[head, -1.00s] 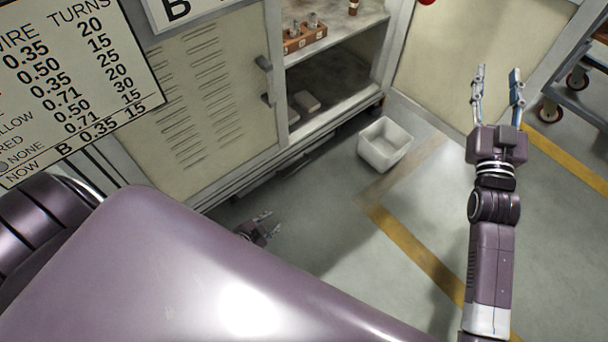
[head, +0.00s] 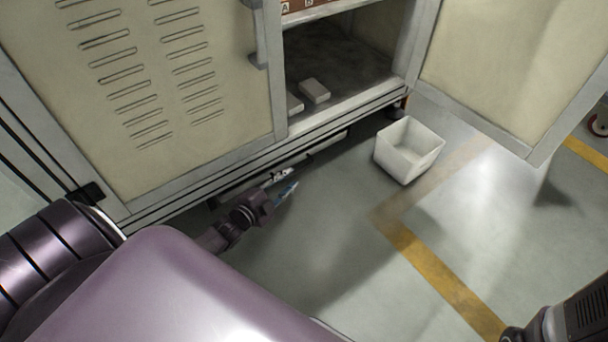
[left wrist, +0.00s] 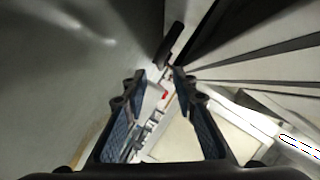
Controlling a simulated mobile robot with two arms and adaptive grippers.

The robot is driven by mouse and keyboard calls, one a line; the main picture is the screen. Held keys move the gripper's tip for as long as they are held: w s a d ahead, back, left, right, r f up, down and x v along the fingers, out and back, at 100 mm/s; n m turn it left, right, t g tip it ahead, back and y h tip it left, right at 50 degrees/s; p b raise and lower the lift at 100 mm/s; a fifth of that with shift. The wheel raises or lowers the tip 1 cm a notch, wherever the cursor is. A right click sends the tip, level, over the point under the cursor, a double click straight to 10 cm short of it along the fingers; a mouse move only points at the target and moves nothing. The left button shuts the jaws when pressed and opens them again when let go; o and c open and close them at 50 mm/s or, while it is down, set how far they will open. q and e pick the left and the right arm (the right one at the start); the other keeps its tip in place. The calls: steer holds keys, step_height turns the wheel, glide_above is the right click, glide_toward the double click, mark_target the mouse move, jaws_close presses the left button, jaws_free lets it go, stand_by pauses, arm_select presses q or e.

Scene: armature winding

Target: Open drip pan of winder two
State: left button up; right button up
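A low pan-like strip (head: 330,143) shows under the bottom edge of the cabinet (head: 190,170) in the head view; it looks like the drip pan, but I see no label for winder two. My left gripper (head: 285,183) is low by the cabinet base, just in front of this strip, partly hiding it. In the left wrist view my left gripper (left wrist: 160,75) is open, its fingers apart. A dark bar (left wrist: 171,42), perhaps a handle, shows just beyond the fingertips and looks apart from them. My right gripper is out of view; only part of its arm shows at bottom right.
A white open bin (head: 408,150) stands on the floor right of the left gripper. The cabinet's open shelf (head: 350,100) holds small pale blocks (head: 314,90). An open door (head: 490,70) is at right. Floor (head: 320,250) with a yellow line (head: 440,275) is clear.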

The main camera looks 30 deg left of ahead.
mark_target(302, 167)
arm_select(q)
steer(key=shift+w+f, duration=0.15)
steer(key=shift+w, duration=0.25)
steer(key=b+x, duration=0.4)
steer(key=x, duration=0.1)
steer(key=shift+w+f+b, duration=0.15)
steer(key=shift+w+b, duration=0.15)
steer(key=shift+w, duration=0.65)
steer(key=shift+c, duration=0.4)
jaws_close()
